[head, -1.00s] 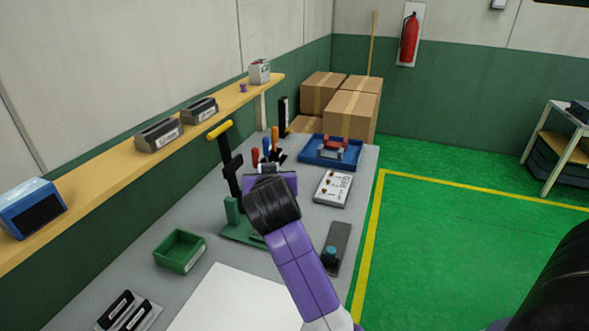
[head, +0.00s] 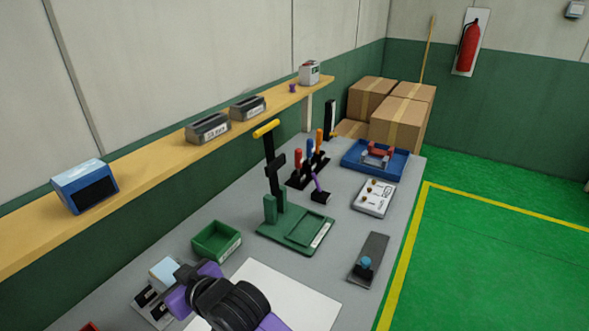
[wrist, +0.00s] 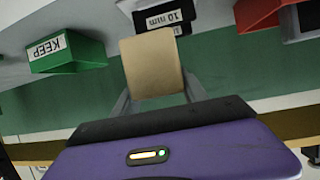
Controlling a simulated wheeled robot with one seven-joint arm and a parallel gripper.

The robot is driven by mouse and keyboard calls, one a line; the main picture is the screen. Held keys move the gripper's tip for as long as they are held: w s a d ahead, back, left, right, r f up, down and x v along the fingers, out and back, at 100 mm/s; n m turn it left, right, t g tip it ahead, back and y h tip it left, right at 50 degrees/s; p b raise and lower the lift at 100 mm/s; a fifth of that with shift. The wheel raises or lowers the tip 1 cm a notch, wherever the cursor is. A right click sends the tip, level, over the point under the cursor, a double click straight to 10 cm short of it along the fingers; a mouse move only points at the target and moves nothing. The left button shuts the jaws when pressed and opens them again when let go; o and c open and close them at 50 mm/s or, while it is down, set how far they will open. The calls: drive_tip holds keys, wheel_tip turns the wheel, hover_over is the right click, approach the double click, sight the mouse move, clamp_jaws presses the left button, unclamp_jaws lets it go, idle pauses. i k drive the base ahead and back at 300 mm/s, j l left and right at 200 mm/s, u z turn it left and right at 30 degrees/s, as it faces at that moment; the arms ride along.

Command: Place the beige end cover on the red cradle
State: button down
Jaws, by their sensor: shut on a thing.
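The beige end cover (wrist: 152,62) is a flat rounded-rectangle piece in the wrist view, held between the two grey fingers of my gripper (wrist: 158,96). In the head view my gripper (head: 178,278) is at the lower left, over the near part of the bench, with a pale piece (head: 164,271) at its tip that seems to be the cover. The red cradle (head: 376,150) appears to be the red piece in the blue tray (head: 352,162) at the far end of the bench, well apart from my gripper. A grey part sits with it.
A green bin (head: 217,241) stands just beyond my gripper, and black labelled clip holders (wrist: 172,28) lie near the cover. A green press with a tall lever (head: 273,175), a tool rack and a white board (head: 374,198) stand along the bench. A red bin (wrist: 256,14) is at the near end.

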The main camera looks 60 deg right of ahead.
sight(380, 152)
drive_tip(key=k+l, duration=0.1)
drive_tip(key=l, duration=0.35)
drive_tip(key=k+l, duration=0.1)
drive_tip(key=l, duration=0.4)
drive_tip(key=k+l, duration=0.1)
drive_tip(key=l, duration=0.35)
drive_tip(key=k+l, duration=0.1)
drive_tip(key=l, duration=0.4)
